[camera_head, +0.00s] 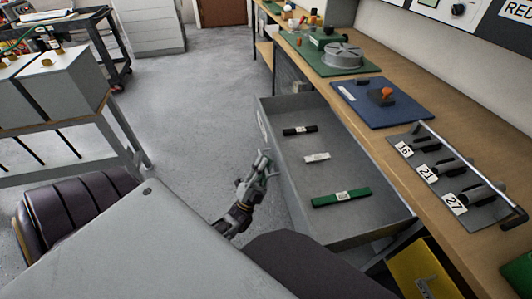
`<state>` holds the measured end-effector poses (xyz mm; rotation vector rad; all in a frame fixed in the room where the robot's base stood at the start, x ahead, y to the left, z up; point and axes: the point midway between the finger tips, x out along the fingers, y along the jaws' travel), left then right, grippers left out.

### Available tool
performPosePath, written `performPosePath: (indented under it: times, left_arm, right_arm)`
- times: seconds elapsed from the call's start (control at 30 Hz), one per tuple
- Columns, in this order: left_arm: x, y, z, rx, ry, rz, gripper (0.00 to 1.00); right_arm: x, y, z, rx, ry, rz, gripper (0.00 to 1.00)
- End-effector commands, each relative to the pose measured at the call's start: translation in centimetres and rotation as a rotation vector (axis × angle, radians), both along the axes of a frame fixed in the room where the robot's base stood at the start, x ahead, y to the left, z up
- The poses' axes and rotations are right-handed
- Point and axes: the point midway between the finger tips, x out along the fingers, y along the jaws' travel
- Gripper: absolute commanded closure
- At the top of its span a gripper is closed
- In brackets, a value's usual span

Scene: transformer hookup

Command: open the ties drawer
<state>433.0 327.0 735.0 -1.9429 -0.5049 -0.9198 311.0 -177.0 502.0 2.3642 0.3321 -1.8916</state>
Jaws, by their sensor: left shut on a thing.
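The grey drawer (281,172) stands pulled out from under the wooden workbench on the right. Inside it lie a black tie (300,130), a white tie (317,157) and a green tie (341,197), spaced apart, each with a small pale label. My left gripper (264,163) is at the outer face of the drawer front, shut on the drawer's handle, which is mostly hidden by the fingers. My right gripper is not in view.
On the workbench (455,237) are a blue mat (381,103) with an orange-topped tool and a rack with labels 16, 21 and 27 (450,172). A yellow bin (425,272) stands below the bench. Grey cabinets (63,85) stand at left. The floor (200,105) between is clear.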

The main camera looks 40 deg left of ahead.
Motion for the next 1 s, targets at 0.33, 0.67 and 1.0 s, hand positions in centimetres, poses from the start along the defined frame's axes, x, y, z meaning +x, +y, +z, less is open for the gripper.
performPosePath:
  times: [0.33, 0.67, 1.0]
  left_arm:
    - [0.0, -0.1, -0.2, 0.000, 0.004, -0.001, 0.81]
    - [-0.2, 0.0, -0.3, 0.000, 0.002, 0.000, 0.81]
    - [-2.2, 0.0, -2.8, -0.001, 0.005, 0.001, 0.81]
  right_arm:
    - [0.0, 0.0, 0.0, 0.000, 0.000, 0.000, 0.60]
    - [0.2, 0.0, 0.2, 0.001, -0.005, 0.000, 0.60]
    - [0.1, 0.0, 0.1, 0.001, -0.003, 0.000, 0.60]
